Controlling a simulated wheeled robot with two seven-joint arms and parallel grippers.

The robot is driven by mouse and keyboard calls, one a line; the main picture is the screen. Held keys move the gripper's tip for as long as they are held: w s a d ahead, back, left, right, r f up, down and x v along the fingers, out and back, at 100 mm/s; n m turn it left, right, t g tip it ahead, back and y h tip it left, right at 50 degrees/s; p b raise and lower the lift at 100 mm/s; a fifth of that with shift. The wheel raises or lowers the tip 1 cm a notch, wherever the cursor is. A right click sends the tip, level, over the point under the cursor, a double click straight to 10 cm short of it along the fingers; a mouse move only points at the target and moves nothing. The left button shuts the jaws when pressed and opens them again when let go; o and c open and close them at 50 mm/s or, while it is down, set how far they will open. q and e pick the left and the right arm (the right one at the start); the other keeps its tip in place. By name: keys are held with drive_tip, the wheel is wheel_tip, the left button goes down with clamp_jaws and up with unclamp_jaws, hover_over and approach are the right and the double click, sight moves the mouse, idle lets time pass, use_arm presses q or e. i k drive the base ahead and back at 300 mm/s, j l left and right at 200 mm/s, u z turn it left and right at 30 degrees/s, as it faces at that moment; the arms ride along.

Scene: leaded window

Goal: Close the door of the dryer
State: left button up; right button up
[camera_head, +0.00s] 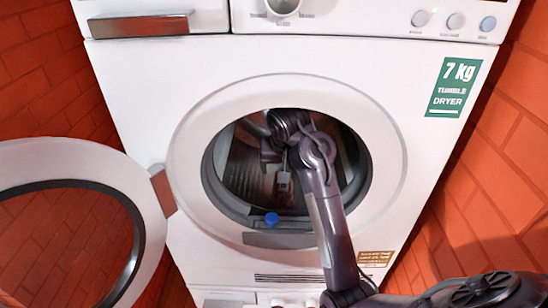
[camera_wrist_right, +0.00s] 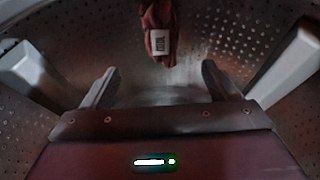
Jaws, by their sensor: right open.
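The dryer (camera_head: 130,65) is white, with a green "7 kg tumble dryer" label. Its round door (camera_head: 100,160) stands wide open to the left on its hinge, a white ring around a see-through middle. My right arm reaches through the round opening, and my right gripper (camera_head: 284,182) is inside the drum. In the right wrist view the right gripper (camera_wrist_right: 155,90) is open, its fingers apart with nothing between them. A dark red cloth with a white tag (camera_wrist_right: 160,40) is in the drum beyond the fingertips. My left gripper is not in view.
A blue round thing (camera_head: 272,219) is at the lower rim of the opening. The perforated drum wall (camera_wrist_right: 225,35) curves around the right gripper. Orange brick walls (camera_head: 45,75) stand close on both sides of the dryer.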

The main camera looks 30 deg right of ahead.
sight(29, 166)
drive_tip(key=k+j, duration=0.75)
drive_tip(key=k, duration=0.1)
